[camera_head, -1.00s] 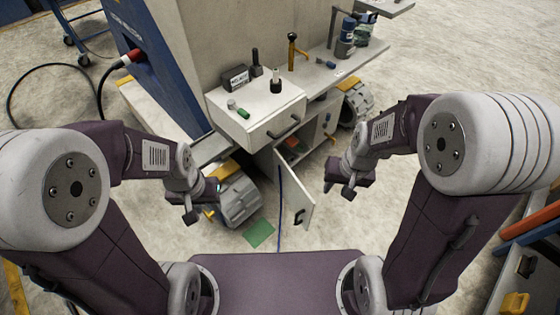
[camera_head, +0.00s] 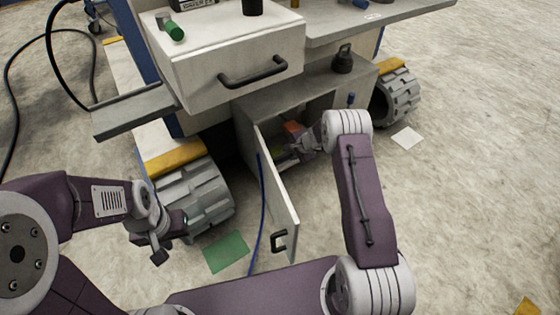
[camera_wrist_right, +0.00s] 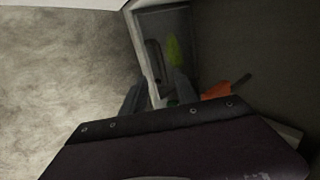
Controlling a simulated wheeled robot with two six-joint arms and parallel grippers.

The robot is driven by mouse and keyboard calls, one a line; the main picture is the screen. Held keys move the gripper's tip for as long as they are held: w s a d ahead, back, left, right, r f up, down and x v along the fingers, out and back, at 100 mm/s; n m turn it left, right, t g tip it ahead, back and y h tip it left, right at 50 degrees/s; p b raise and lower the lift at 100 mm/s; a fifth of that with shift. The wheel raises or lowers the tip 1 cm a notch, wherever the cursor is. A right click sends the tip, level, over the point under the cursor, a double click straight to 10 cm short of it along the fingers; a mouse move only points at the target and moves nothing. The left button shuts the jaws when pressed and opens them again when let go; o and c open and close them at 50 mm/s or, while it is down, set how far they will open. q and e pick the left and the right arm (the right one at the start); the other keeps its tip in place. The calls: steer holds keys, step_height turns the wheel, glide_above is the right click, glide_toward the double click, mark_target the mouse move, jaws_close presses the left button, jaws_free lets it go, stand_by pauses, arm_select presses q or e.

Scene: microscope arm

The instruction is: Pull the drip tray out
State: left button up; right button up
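What looks like the drip tray (camera_wrist_right: 181,22) is a dark grey tray with a light rim, a slot-like handle and a yellow-green patch, in the right wrist view. In the head view the low cabinet hides most of it. My right gripper (camera_wrist_right: 158,90) has its fingers apart, one on each side of the tray's light rim; I cannot tell whether they touch it. In the head view my right gripper (camera_head: 292,150) reaches into the cabinet opening. My left gripper (camera_head: 168,240) hangs open and empty above the floor, beside the grey wheel.
The cabinet door (camera_head: 278,200) stands open, left of my right arm. A drawer (camera_head: 235,68) with a black handle and a grey ledge (camera_head: 135,115) are above. An orange thing (camera_wrist_right: 216,89) lies beside the tray. A green sheet (camera_head: 226,252) lies on the floor. Floor at right is mostly clear.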

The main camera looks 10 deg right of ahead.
mark_target(283, 156)
steer(key=b+x, duration=0.4)
steer(key=x, duration=0.4)
steer(key=shift+w+f, duration=0.15)
steer(key=shift+f, duration=0.2)
steer(key=shift+r, duration=0.1)
jaws_close()
stand_by(0.9)
